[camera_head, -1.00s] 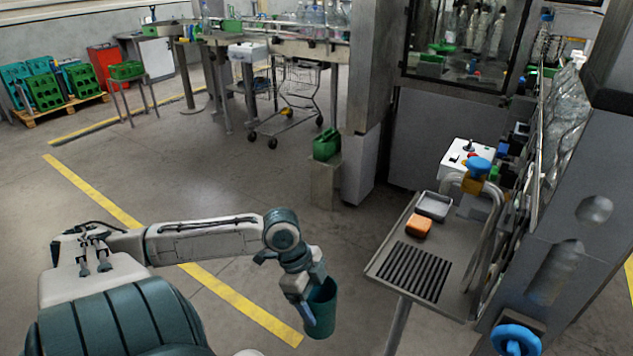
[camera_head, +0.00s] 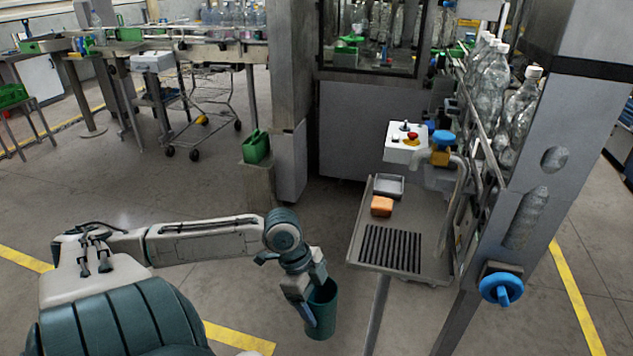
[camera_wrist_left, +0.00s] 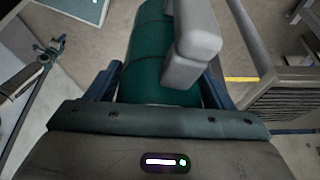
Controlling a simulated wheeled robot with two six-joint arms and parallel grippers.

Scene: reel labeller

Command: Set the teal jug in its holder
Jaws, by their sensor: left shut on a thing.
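The teal jug (camera_head: 322,308) hangs from my left gripper (camera_head: 308,290) in the head view, held upright over the floor. In the left wrist view the jug (camera_wrist_left: 150,62) fills the space between the fingers, and the gripper (camera_wrist_left: 160,85) is shut on it. A grey block-like part covers some of the jug there. I cannot tell for certain which thing is the holder. A metal side tray (camera_head: 362,240) with a black ribbed grate (camera_head: 392,249) stands to the right of the jug, apart from it. My right gripper is not in view.
On the tray are an orange sponge (camera_head: 381,206) and a small grey dish (camera_head: 389,186). A white control box (camera_head: 405,143) and a blue-handled tap stand behind. A green canister (camera_head: 256,147) sits on a post. Open floor lies left of the tray.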

